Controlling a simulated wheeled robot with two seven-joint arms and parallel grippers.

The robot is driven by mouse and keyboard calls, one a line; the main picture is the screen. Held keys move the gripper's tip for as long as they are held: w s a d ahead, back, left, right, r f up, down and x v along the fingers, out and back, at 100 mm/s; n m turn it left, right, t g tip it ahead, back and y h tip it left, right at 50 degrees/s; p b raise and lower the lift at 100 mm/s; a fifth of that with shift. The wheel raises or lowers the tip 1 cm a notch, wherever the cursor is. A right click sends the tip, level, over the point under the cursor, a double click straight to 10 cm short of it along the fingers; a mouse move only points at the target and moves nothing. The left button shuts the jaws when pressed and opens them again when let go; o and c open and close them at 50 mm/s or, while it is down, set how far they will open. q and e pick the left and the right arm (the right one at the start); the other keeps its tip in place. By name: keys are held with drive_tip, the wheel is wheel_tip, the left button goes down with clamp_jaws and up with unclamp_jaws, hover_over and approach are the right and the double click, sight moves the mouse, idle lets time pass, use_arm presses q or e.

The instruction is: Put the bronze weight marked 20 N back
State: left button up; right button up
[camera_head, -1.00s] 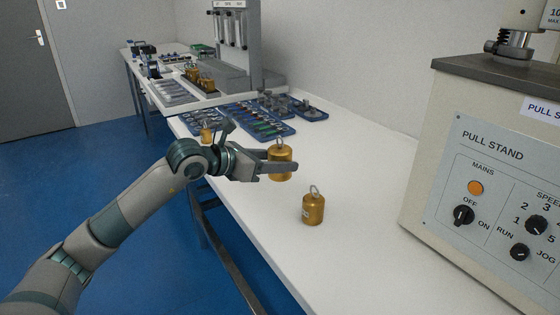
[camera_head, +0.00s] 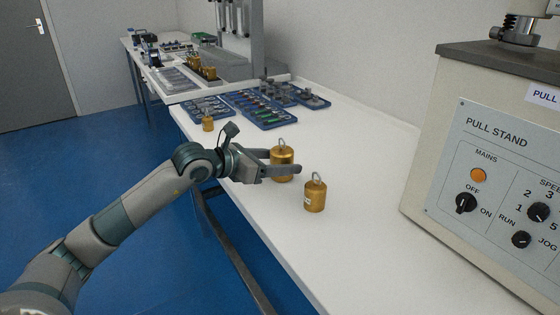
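My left gripper (camera_head: 285,164) has one finger on each side of a bronze weight (camera_head: 281,155) with a ring on top. It is shut on this weight and holds it upright, low over the white bench (camera_head: 372,165). I cannot tell whether its base touches the bench. A second bronze weight (camera_head: 315,196) stands upright just in front and to the right, apart from the gripper. A smaller bronze weight (camera_head: 207,124) stands farther back near the left edge. No 20 N mark is readable on any of them. My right gripper is out of view.
The pull stand (camera_head: 480,150) fills the right side. Blue trays of small parts (camera_head: 262,112) lie behind the gripper. More bronze weights (camera_head: 207,69) stand on the far bench. The bench between the weights and the pull stand is clear.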

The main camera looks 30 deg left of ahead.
use_arm(q)
drive_tip(key=shift+r, duration=0.1)
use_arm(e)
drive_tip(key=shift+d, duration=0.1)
use_arm(q)
drive_tip(key=shift+s, duration=0.15)
drive_tip(key=shift+s+a+r, duration=0.15)
drive_tip(key=shift+s+a, duration=0.2)
drive_tip(key=shift+s, duration=0.15)
drive_tip(key=b+v, duration=0.1)
drive_tip(key=v, duration=0.7)
drive_tip(key=shift+s+a, duration=0.15)
drive_tip(key=shift+s, duration=0.15)
drive_tip(key=shift+v, duration=0.95)
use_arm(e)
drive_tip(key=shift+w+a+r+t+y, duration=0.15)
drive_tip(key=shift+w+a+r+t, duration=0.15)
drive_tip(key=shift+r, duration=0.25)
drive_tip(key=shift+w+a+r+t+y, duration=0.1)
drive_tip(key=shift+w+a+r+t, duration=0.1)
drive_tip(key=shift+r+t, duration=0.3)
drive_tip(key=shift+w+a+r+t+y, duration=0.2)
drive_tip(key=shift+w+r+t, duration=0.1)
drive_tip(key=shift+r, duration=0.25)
use_arm(q)
drive_tip(key=shift+r, duration=0.15)
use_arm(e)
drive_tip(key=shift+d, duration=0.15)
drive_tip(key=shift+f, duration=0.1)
